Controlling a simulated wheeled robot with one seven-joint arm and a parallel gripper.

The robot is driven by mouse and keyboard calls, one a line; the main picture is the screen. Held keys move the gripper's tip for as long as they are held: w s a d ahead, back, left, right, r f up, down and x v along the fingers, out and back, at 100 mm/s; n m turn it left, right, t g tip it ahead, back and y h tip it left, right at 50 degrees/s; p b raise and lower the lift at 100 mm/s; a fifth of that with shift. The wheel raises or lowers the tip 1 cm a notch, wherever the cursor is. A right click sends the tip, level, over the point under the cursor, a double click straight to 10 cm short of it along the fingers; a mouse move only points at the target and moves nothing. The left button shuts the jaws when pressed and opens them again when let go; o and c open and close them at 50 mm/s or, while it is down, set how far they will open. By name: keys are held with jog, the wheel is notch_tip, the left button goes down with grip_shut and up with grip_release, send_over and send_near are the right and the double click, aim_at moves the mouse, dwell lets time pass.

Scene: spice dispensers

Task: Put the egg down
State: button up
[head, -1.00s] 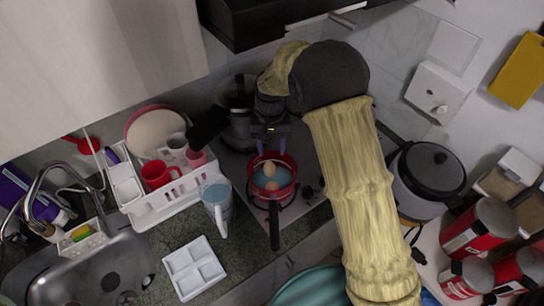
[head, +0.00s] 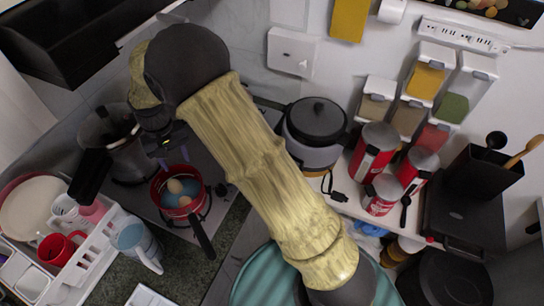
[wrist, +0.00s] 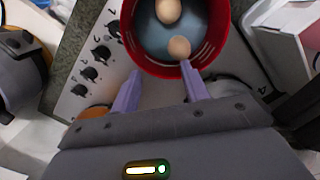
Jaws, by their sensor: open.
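Two eggs lie in a red pot (head: 158,195) on the stove; the pot holds bluish water. In the wrist view one egg (wrist: 179,47) is near the pot's near rim and another egg (wrist: 168,10) is farther in. The red pot (wrist: 222,40) fills the top middle there. My gripper (wrist: 158,82) is open and empty, its two purple fingers apart at the pot's near rim. In the head view my gripper (head: 174,164) is just above the back of the pot, partly hidden by my arm.
A stove (head: 215,205) bears the pot, whose dark handle (head: 202,240) points toward the front. A rice cooker (head: 316,125) and red cans (head: 372,150) stand right.

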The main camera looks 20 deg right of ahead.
jog(key=s+d+r+m+t, duration=0.1)
jog(key=s+d+r, duration=0.15)
jog(key=d, duration=0.55)
jog(key=s+d+r+m+t, duration=0.1)
jog(key=s+d+r, duration=0.15)
jog(key=d, duration=0.55)
jog(key=s+d+r+m+t, duration=0.1)
jog(key=s+d+r, duration=0.1)
jog(key=s+d, duration=0.7)
jog(key=shift+s+d+r+t, duration=0.15)
jog(key=shift+d+r+t, duration=0.15)
jog(key=shift+d, duration=0.55)
jog(key=shift+c, duration=0.5)
